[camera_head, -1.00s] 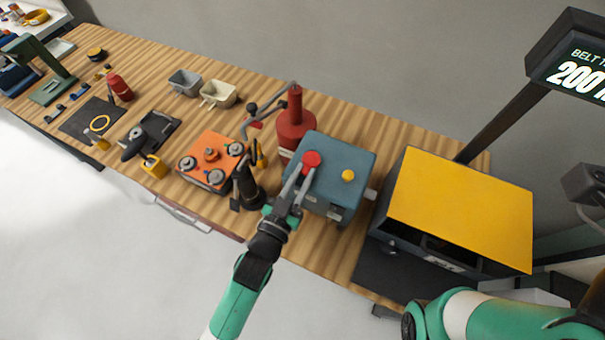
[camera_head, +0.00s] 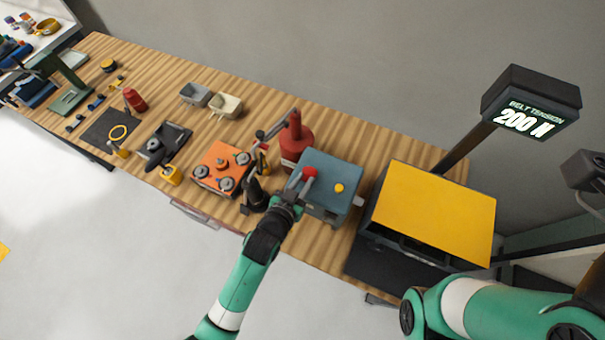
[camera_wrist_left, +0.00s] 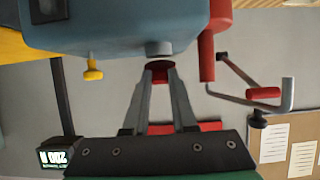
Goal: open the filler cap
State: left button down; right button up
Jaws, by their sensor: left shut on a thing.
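The filler cap (camera_head: 309,172) is red and sits at the top of the blue-grey box (camera_head: 332,172), left of a yellow knob (camera_head: 339,188). My left gripper (camera_head: 306,177) is shut on the red cap. The left wrist view shows both fingertips (camera_wrist_left: 160,72) on the cap's sides, with the cap (camera_wrist_left: 161,66) beside the box's short grey neck (camera_wrist_left: 158,48). I cannot tell if the cap is still seated on the neck. My right arm shows at lower right, but its gripper is out of view.
A red oil can (camera_head: 295,140) with a spout stands just behind the box. An orange unit (camera_head: 223,162) is to the left, and a yellow-topped machine (camera_head: 435,212) to the right. A belt tension display (camera_head: 530,115) stands beyond. Free bench surface is narrow around the box.

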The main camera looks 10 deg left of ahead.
pick_arm(q)
jog(key=shift+w+d+r+g+p, duration=0.1)
jog(key=shift+w+r+g+p, duration=0.2)
jog(key=shift+r+g+p, duration=0.65)
jog(key=shift+f+y+p, duration=0.3)
jog(key=shift+f+p, duration=0.05)
jog(key=shift+p, duration=0.1)
pick_arm(e)
notch_tip(320, 180, up, 4)
jog(key=shift+r, duration=0.1)
pick_arm(q)
jog(key=c, duration=0.7)
grip_release()
jog(key=p+v, duration=0.4)
jog(key=v, duration=0.7)
jog(key=shift+s+r+p, duration=0.2)
jog(key=shift+p, duration=0.1)
pick_arm(e)
notch_tip(320, 180, up, 4)
jog(key=shift+r, duration=0.2)
